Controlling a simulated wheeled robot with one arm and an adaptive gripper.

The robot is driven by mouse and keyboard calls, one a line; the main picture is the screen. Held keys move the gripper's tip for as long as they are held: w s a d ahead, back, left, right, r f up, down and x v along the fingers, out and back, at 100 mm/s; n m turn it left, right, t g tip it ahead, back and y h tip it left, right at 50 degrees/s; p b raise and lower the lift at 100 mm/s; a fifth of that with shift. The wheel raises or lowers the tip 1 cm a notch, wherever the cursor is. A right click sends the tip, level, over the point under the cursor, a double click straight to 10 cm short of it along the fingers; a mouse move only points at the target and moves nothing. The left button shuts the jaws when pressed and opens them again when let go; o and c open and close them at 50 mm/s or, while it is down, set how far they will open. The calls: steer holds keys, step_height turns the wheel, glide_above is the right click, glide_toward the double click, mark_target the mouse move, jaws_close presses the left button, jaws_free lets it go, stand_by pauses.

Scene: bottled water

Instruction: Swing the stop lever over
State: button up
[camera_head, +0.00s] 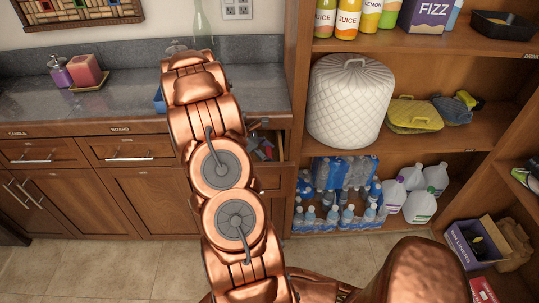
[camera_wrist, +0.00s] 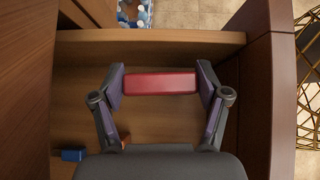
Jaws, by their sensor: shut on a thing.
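In the wrist view my gripper (camera_wrist: 161,88) is shut on a red block-shaped thing (camera_wrist: 160,81), with one finger pad against each end of it. The red thing is held over the wooden floor of an open drawer (camera_wrist: 75,105). In the head view my arm hides most of the gripper, and only a small part shows at the open drawer (camera_head: 281,146) right of the arm. I cannot make out a stop lever in either view.
A small blue thing (camera_wrist: 73,155) lies in the drawer. The counter (camera_head: 120,104) holds a purple bottle (camera_head: 60,75) and a red jar (camera_head: 86,70). Shelves at right hold water bottles (camera_head: 335,217), jugs (camera_head: 420,205) and a white quilted cover (camera_head: 350,100). Some tile floor (camera_head: 130,268) is clear.

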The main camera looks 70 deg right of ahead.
steer(key=shift+w+a+n+t+h+b, duration=0.2)
steer(key=shift+n+t+h+b, duration=0.45)
steer(key=shift+n, duration=0.7)
steer(key=shift+w+a+n+t+h+b, duration=0.1)
steer(key=shift+a+n+t+h+b, duration=0.2)
steer(key=shift+n+t+h, duration=0.6)
steer(key=shift+d+n, duration=0.1)
steer(key=shift+n, duration=0.45)
steer(key=o, duration=1.2)
steer(key=shift+w, duration=0.1)
steer(key=shift+c, duration=0.2)
step_height(320, 180, up, 10)
